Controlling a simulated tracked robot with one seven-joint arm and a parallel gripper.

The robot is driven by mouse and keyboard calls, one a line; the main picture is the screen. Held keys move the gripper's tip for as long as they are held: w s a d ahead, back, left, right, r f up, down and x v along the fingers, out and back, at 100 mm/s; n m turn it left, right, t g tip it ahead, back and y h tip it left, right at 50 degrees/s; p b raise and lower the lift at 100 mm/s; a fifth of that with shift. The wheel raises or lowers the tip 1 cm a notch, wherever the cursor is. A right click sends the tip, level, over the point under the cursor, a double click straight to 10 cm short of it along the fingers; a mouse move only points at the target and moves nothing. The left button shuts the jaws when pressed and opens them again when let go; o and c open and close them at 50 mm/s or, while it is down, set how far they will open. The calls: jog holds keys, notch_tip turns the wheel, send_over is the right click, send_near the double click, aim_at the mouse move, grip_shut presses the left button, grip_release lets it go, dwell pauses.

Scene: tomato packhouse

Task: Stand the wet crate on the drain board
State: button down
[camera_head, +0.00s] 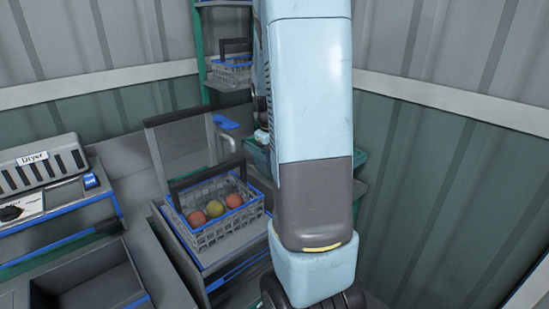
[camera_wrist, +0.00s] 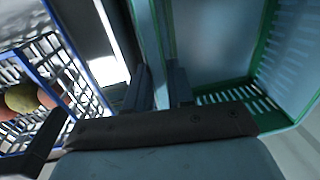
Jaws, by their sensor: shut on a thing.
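A teal crate with green edges and a slotted side fills the right of the wrist view (camera_wrist: 290,55). In the head view its green rim shows on both sides of my arm (camera_head: 257,158), the middle hidden behind it. My gripper (camera_wrist: 159,85) is shut on the crate's near wall, which passes between its two fingers in the wrist view. In the head view the fingers are hidden behind my arm. I cannot make out wetness on the crate. I cannot identify the drain board for sure in either view.
A wire basket (camera_head: 222,233) with red and yellowish tomatoes stands on a grey blue-edged stand, left of my arm. A second basket (camera_head: 232,75) sits on a green-posted rack behind. A dryer (camera_head: 38,165) and an open grey bin (camera_head: 90,285) are at left. Corrugated walls close the back and right.

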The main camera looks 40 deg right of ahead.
jog(key=shift+f, duration=0.25)
jog(key=c, duration=0.9)
grip_release()
jog(key=c, duration=0.3)
jog(key=shift+r, duration=3.5)
jog(key=shift+a, duration=0.1)
